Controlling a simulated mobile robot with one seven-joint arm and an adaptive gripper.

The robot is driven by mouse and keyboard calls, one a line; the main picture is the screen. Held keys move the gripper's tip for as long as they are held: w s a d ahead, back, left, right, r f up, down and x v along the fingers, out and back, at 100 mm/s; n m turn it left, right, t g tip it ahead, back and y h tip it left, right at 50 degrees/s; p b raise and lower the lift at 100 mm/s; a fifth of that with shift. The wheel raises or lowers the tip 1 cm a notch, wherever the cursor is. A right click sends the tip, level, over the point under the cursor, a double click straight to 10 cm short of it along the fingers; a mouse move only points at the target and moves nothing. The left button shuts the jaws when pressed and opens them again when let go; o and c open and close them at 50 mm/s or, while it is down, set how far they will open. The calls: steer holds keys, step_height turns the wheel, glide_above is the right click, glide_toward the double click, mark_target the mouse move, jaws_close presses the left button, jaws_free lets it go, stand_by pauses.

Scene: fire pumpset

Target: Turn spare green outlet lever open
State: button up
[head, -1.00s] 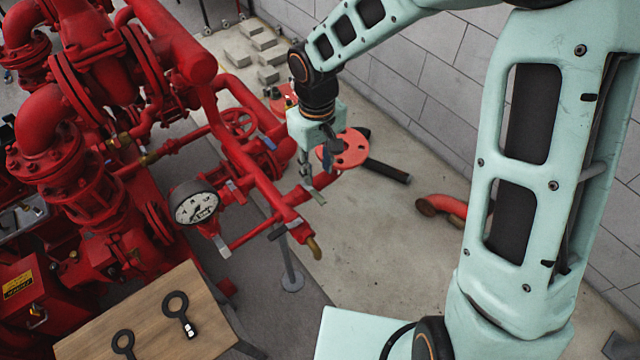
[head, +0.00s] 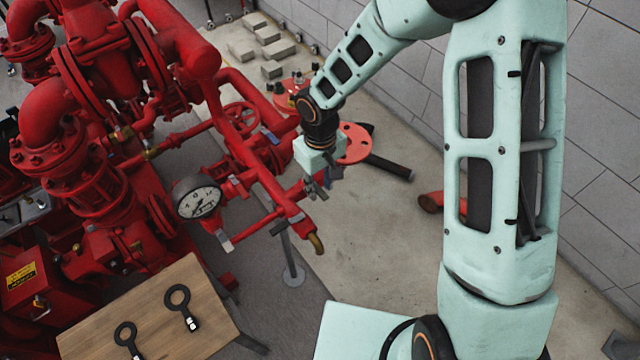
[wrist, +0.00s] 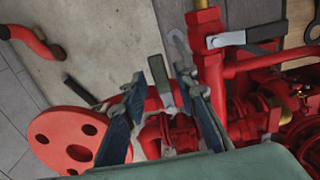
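A lever with a grey-green grip (wrist: 155,70) and a silver shank stands on the red pipework in the wrist view, in the gap between my fingers. My gripper (wrist: 164,78) is open, with one dark blue finger on each side of that lever; I cannot tell whether either finger touches it. In the head view my gripper (head: 318,188) is at the end of the red outlet pipe (head: 288,208), above its brass spout (head: 317,243). The grip cannot be made out clearly there, as my gripper covers that spot.
A second lever (wrist: 240,39), silver with a dark grip, is close by on the right. A pressure gauge (head: 198,198) and a wooden table (head: 130,322) with ring-ended tools stand left. A red flange (head: 354,144) lies behind my gripper. Floor to the right is mostly open.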

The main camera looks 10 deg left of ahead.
jaws_close()
